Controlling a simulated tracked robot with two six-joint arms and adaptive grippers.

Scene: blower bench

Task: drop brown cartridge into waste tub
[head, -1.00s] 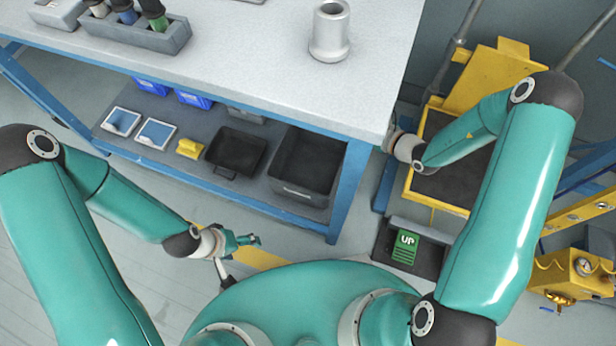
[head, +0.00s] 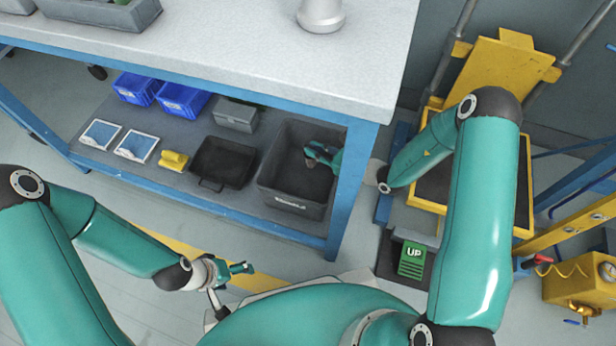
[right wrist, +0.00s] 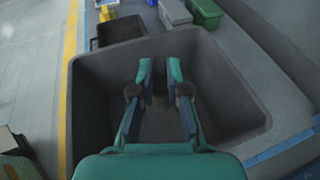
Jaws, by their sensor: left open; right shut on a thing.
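The waste tub (head: 292,203) is a deep dark grey bin with a white label, on the bench's lower shelf at its right end. It fills the middle of the right wrist view (right wrist: 232,108). My right gripper (head: 318,154) reaches in past the blue bench leg and is over the tub's opening. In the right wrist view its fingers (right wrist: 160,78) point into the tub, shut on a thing. The brown cartridge is hard to make out; only a dark brownish patch shows between the fingers. My left gripper (head: 240,268) is open and empty, outside the shelf.
A black tray (head: 222,160), a yellow item (head: 174,161), blue bins (head: 182,100) and a grey box (head: 235,115) share the shelf. The blue leg (head: 350,190) and the bench top (head: 250,50) border my right arm. A yellow lift (head: 495,75) stands at right.

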